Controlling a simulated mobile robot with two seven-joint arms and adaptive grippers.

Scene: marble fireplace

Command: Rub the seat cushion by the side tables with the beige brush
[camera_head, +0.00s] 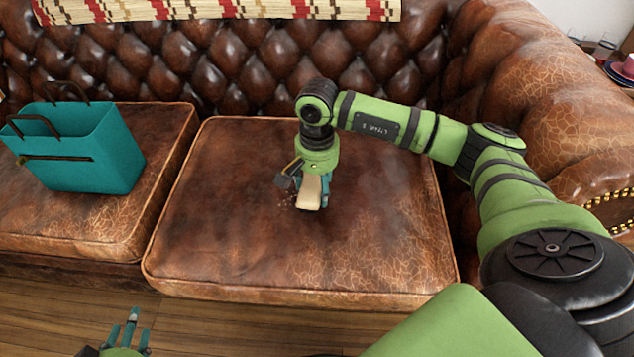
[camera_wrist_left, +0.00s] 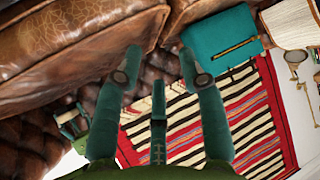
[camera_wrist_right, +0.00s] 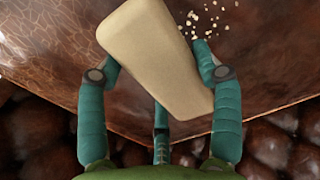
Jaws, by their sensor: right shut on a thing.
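The beige brush (camera_head: 309,191) is held by my right gripper (camera_head: 312,186), low over the middle of the brown leather seat cushion (camera_head: 385,240). In the right wrist view the brush (camera_wrist_right: 155,55) lies tilted between the teal fingers of the right gripper (camera_wrist_right: 158,85). Whether its underside touches the cushion cannot be told. Small pale crumbs (camera_wrist_right: 212,18) lie on the cushion beside the brush. My left gripper (camera_head: 130,330) is at the bottom left, in front of the sofa and over the floor. In the left wrist view its fingers (camera_wrist_left: 160,75) are apart with nothing between them.
A teal handbag (camera_head: 85,150) stands on the left seat cushion (camera_head: 80,225). A tufted backrest (camera_head: 240,55) with a striped blanket (camera_head: 220,10) rises behind, and a rolled armrest (camera_head: 540,110) bounds the right. A side table with cups (camera_head: 603,48) shows at the top right.

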